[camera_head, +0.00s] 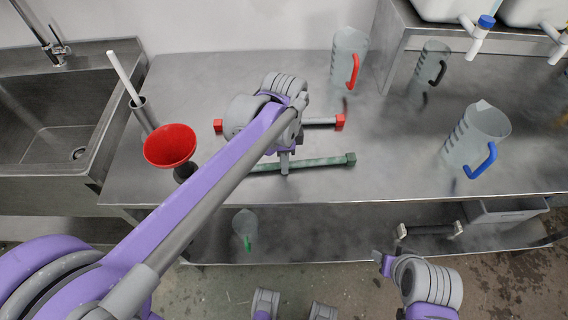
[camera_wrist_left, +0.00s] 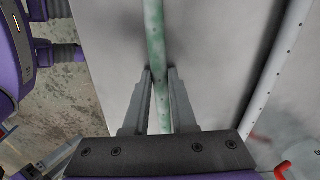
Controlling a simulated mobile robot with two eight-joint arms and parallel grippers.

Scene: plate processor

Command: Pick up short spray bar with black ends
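A green bar with green ends (camera_head: 325,162) lies near the table's front edge. My left gripper (camera_head: 284,168) is over it. In the left wrist view, the open fingers of my left gripper (camera_wrist_left: 160,75) straddle the green bar (camera_wrist_left: 155,30), with a small gap on each side. A bar with red ends (camera_head: 322,120) lies behind it, partly hidden by my left arm. My right gripper (camera_head: 384,261) is low, left of and below the short bar; its opening is unclear.
A red funnel (camera_head: 170,145) stands near the sink (camera_head: 55,115). Clear jugs with a red handle (camera_head: 348,60), black handle (camera_head: 430,65) and blue handle (camera_head: 477,135) stand on the right. A green-handled jug (camera_head: 245,228) and a grey bin (camera_head: 505,210) are below the tabletop.

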